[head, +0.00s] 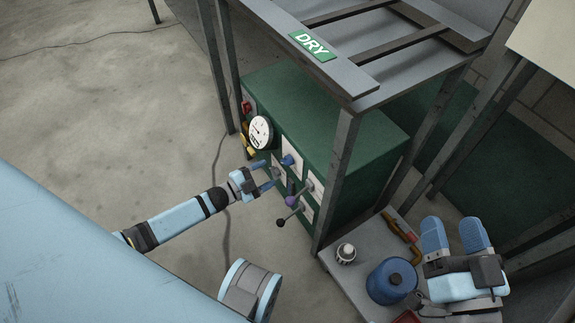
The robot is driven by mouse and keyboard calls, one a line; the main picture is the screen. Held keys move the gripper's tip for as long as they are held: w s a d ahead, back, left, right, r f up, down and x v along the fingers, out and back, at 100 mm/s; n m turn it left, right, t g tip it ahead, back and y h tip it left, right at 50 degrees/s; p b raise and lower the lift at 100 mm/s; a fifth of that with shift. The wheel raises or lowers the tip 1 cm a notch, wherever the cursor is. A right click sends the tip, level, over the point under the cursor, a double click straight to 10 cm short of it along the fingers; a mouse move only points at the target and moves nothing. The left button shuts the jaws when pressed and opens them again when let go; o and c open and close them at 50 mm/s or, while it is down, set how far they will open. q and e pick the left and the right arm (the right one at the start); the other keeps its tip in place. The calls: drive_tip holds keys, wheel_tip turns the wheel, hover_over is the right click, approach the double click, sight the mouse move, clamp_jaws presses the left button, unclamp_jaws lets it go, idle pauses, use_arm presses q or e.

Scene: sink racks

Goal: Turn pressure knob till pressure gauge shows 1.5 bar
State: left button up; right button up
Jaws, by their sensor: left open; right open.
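The round white pressure gauge (260,132) sits on the front of a green cabinet (330,125) under the rack. Its needle is too small to read. A blue knob (288,160) stands on a pale panel right of the gauge; I cannot tell for sure that it is the pressure knob. My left gripper (266,175) is open, its fingers pointing right toward the cabinet front, just left of the blue knob. Contact is not clear. My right gripper (455,236) is open and empty at the lower right, away from the cabinet front.
A purple-hubbed lever with a black ball (280,222) juts out below my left gripper. A rack post (340,180) stands right of the panels. A blue canister (391,281) and a white-capped item (346,252) rest on a grey shelf near my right gripper. The DRY rack overhangs the cabinet.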

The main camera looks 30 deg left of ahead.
sight(286, 164)
use_arm(q)
drive_tip(key=b+x, duration=0.2)
drive_tip(key=x, duration=0.6)
drive_tip(key=shift+w+d, duration=0.1)
drive_tip(key=shift+w, duration=0.05)
use_arm(e)
wheel_tip(286, 164, down, 4)
drive_tip(key=shift+a+r+g, duration=0.1)
drive_tip(key=shift+g, duration=0.7)
use_arm(q)
drive_tip(key=c, duration=0.9)
